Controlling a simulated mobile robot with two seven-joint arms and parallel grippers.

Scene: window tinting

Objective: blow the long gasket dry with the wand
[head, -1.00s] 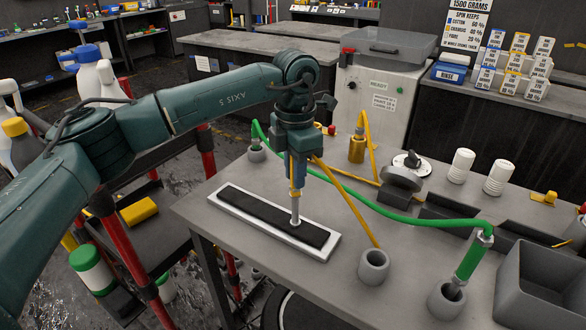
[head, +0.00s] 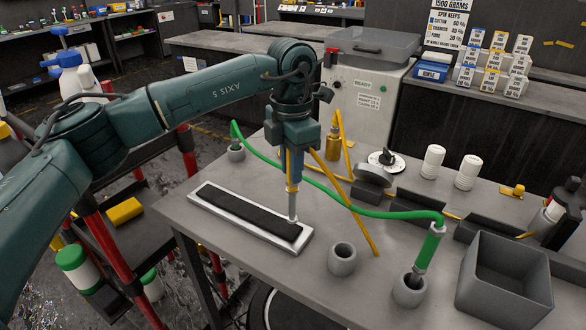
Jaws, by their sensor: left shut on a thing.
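The long gasket (head: 240,208) is a black strip lying in a shallow white tray (head: 238,227) on the grey bench. My left gripper (head: 294,160) is shut on a slim wand (head: 292,200) with a yellow hose and a pale metal nozzle. The wand points almost straight down. Its tip is at the right end of the gasket; I cannot tell whether it touches. My right gripper is not in view.
An empty round holder (head: 342,259) stands right of the tray. A green-handled wand (head: 428,250) stands in another holder (head: 408,291), its green hose (head: 350,205) crossing the bench behind. A grey bin (head: 504,275) is at the right. White rolls (head: 433,161) stand farther back.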

